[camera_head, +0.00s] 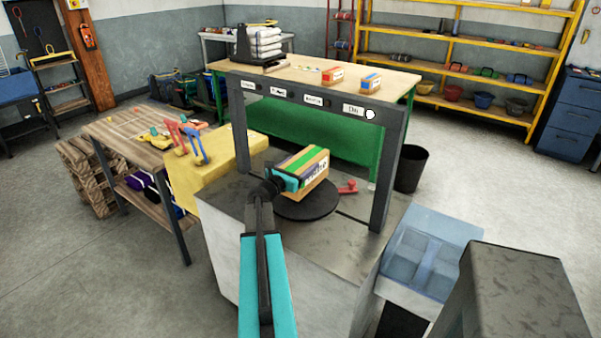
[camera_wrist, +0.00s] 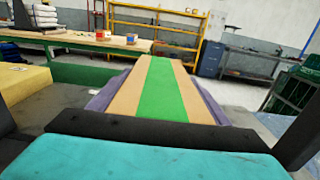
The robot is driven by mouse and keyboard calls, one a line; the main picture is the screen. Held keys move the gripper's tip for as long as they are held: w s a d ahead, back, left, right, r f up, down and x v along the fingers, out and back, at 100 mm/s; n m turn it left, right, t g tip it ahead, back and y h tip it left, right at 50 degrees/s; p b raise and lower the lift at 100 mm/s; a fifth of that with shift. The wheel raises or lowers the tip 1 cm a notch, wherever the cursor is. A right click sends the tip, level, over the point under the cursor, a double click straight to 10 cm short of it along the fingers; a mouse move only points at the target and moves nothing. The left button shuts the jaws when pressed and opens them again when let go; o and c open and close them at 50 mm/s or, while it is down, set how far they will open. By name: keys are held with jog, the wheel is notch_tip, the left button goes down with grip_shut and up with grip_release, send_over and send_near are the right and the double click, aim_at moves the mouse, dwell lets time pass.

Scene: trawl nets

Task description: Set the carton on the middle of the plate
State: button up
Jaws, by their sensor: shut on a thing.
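The carton (camera_head: 313,170) is a tan box with a green stripe along its top and dark lettering on one side. My gripper (camera_head: 285,181) is shut on its near left end. The carton is over the round dark plate (camera_head: 306,206), which sits on a grey bench top under a dark frame. I cannot tell whether the carton touches the plate or hangs just above it. In the wrist view the carton (camera_wrist: 155,90) stretches away from my gripper (camera_wrist: 155,136), its striped top in full view. The plate is hidden there.
The dark frame (camera_head: 386,165) spans over the plate, with labels on its crossbar. A red object (camera_head: 348,187) lies right of the plate. A yellow block (camera_head: 215,165) with red and blue tools adjoins on the left. A blue-grey bin (camera_head: 425,245) stands at the right front.

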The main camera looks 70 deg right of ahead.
jog(key=shift+a, duration=0.15)
jog(key=shift+w+a, duration=0.15)
jog(key=shift+a, duration=0.45)
jog(key=shift+f+p, duration=0.75)
jog(key=shift+f, duration=1.05)
jog(key=o, duration=1.7)
jog(key=shift+f, duration=0.1)
jog(key=shift+c, duration=0.2)
